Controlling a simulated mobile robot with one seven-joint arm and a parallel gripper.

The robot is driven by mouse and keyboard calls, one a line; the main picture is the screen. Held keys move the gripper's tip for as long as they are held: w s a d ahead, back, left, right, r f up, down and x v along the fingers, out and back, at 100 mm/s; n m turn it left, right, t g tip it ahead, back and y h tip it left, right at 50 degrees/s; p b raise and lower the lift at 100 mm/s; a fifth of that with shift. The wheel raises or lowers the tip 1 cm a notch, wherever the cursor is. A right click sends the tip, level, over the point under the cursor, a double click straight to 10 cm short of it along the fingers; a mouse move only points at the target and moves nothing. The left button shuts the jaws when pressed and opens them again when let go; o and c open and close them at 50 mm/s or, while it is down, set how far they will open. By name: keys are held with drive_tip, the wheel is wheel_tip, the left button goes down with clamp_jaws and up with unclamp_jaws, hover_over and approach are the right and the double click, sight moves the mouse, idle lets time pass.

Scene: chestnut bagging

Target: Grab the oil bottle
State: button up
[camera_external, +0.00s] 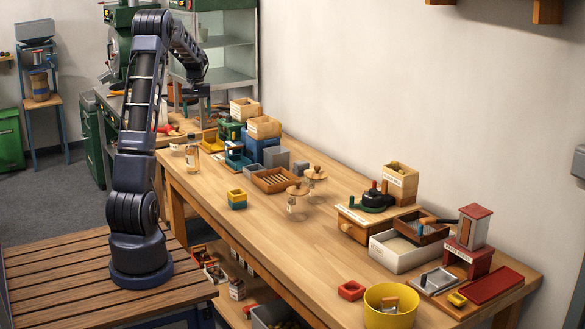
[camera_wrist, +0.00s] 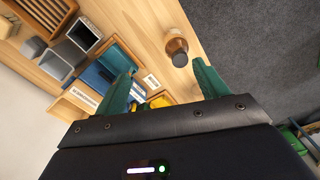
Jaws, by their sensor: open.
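A small glass bottle (camera_external: 192,156) with a dark cap and amber contents, which looks like the oil bottle, stands upright near the left end of the long wooden workbench (camera_external: 268,222). In the wrist view the bottle (camera_wrist: 176,46) is seen from above, just beyond the fingertips and a little right of the middle of the gap. My gripper (camera_wrist: 163,70) is open, its two green fingers apart with nothing held. In the external view my gripper (camera_external: 194,100) hangs above the bench's left end, higher than the bottle; its fingers are hard to make out there.
Wooden boxes (camera_external: 264,127), a blue box (camera_external: 262,145) and a slatted tray (camera_external: 273,180) stand right of the bottle. The bench's front edge runs close to the bottle.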

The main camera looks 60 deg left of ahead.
hover_over(191, 134)
wheel_tip(191, 134, down, 2)
drive_tip(key=shift+w+a+f+n, duration=0.15)
drive_tip(key=shift+f+n, duration=0.05)
drive_tip(key=shift+n, duration=0.1)
drive_tip(key=shift+a+f, duration=0.15)
drive_tip(key=shift+f, duration=5.25)
drive_tip(key=c, duration=1.6)
drive_tip(key=shift+o, duration=0.2)
drive_tip(key=shift+r, duration=0.15)
